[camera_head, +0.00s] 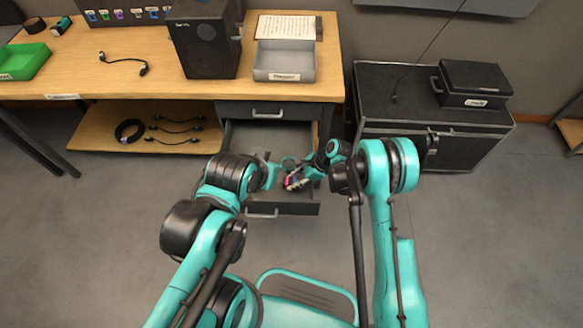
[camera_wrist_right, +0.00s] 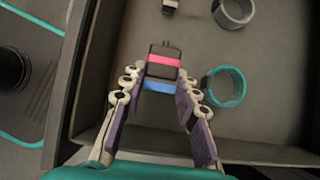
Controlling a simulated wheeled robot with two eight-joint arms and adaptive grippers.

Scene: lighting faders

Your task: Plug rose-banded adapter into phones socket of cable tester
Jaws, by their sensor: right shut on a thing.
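In the right wrist view, a small black adapter with a rose-pink band (camera_wrist_right: 164,61) sits between the fingers of my right gripper (camera_wrist_right: 165,86), which is shut on it. A blue band shows just below the pink one. In the head view, my right gripper (camera_head: 297,180) is low over the open drawer (camera_head: 262,138), and the adapter is only a small coloured patch there. My left arm reaches in beside it, but its fingers are too small and overlapped to read. I cannot identify the cable tester or its phones socket in either view.
In the wrist view the drawer holds a grey ring (camera_wrist_right: 234,11), a teal ring (camera_wrist_right: 226,86) and a small connector (camera_wrist_right: 170,5). On the desk stand a black speaker (camera_head: 205,40), a grey tray (camera_head: 284,72) and a green bin (camera_head: 22,62). A labelled black box (camera_head: 474,80) sits on the black case (camera_head: 385,95) at right.

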